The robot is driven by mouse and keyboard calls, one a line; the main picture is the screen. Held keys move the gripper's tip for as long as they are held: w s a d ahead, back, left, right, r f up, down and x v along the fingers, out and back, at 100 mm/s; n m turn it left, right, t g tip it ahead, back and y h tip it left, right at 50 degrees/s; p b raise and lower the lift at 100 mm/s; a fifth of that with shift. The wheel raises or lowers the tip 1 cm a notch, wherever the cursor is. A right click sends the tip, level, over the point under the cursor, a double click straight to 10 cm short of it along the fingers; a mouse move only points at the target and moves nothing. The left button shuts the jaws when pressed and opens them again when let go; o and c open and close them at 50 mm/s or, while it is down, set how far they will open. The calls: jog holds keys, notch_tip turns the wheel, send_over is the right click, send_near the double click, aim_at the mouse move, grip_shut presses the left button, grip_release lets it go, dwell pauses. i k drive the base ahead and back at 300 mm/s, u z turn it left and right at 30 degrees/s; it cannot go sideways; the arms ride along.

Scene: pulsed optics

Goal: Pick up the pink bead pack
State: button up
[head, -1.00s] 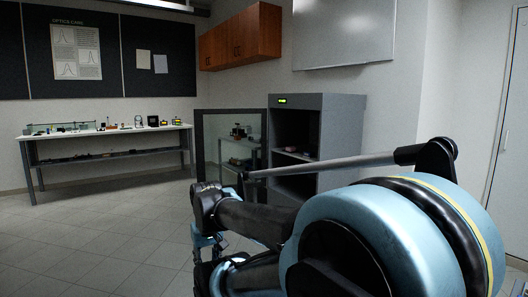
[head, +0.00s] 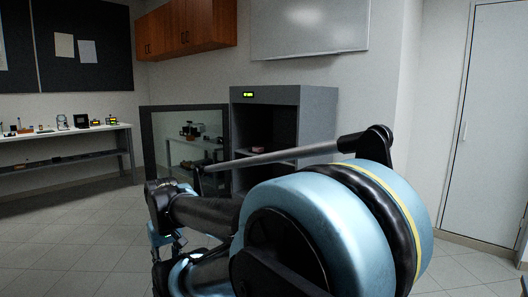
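A small pinkish-red item (head: 258,149) lies on a shelf inside the grey cabinet (head: 318,103); it may be the pink bead pack, but it is too small and dark to be sure. My arm reaches across the lower middle of the head view, in front of the cabinet, with its far part at the left of the cabinet opening. The fingers of my gripper do not show, so I cannot see whether they hold anything. My arm hides the lower part of the cabinet.
The cabinet's glass door (head: 157,147) stands open to the left, with small objects visible in its pane. A white-topped bench (head: 60,133) with several small devices stands along the left wall. Tiled floor (head: 65,235) is clear at left. A closed white door (head: 487,150) is at right.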

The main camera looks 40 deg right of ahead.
aim_at(256, 148)
jog(key=z, duration=0.5)
jog(key=i, duration=1.05)
jog(key=z, duration=0.75)
jog(key=i, duration=0.25)
jog(key=z, duration=0.15)
